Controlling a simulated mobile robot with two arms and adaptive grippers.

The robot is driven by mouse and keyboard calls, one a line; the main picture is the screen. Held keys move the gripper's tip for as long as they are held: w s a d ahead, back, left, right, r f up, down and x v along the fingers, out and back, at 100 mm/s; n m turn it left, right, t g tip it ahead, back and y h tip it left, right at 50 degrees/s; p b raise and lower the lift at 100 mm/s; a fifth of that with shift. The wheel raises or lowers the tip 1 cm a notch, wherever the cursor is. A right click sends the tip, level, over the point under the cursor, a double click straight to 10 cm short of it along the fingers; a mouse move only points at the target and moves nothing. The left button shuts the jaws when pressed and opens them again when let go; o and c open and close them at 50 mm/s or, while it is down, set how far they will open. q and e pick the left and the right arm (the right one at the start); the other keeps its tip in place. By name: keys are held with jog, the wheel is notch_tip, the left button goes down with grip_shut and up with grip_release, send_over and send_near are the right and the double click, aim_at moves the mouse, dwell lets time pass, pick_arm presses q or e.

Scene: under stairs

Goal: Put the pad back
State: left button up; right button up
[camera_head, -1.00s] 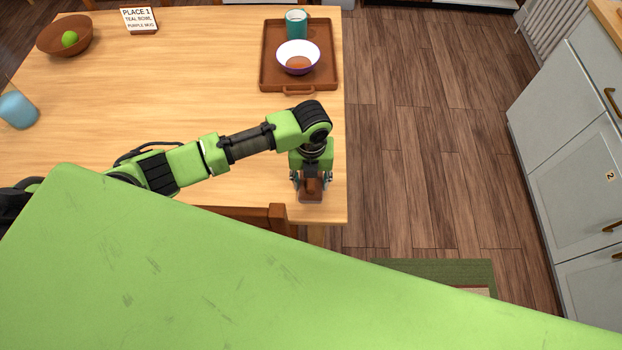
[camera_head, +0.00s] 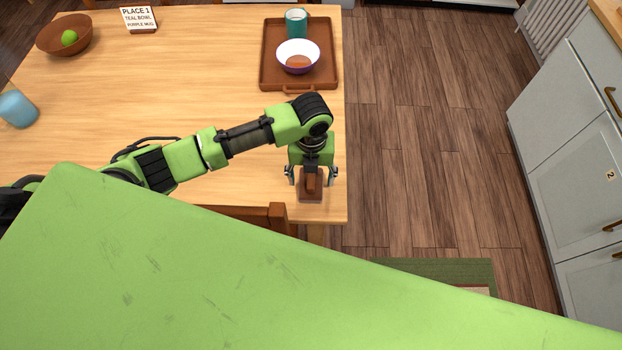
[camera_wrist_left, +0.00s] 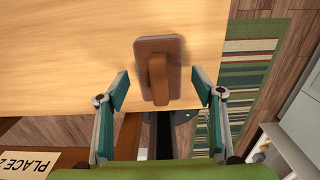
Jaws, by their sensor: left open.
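The pad is a brown block with a raised handle. It lies near the right front corner of the wooden table in the head view (camera_head: 311,196). In the left wrist view the pad (camera_wrist_left: 172,46) lies on the table, its handle running between my fingers. My left gripper (camera_head: 312,180) is open above the pad; in the wrist view its two fingers (camera_wrist_left: 160,90) stand apart on either side of the pad, not touching it. My right gripper is not in view.
A brown tray (camera_head: 266,72) holds a teal mug (camera_head: 296,22) and a white-purple bowl (camera_head: 290,50). A brown bowl (camera_head: 50,38) with a green fruit, a sign (camera_head: 139,19) and a blue cup (camera_head: 17,109) stand further left. A chair back (camera_head: 275,216) is at the front edge.

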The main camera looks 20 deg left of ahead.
aim_at(311, 177)
pick_arm(q)
notch_tip(311, 177, up, 10)
jog(key=shift+r+b, duration=0.1)
jog(key=shift+b, duration=0.25)
dwell(0.4)
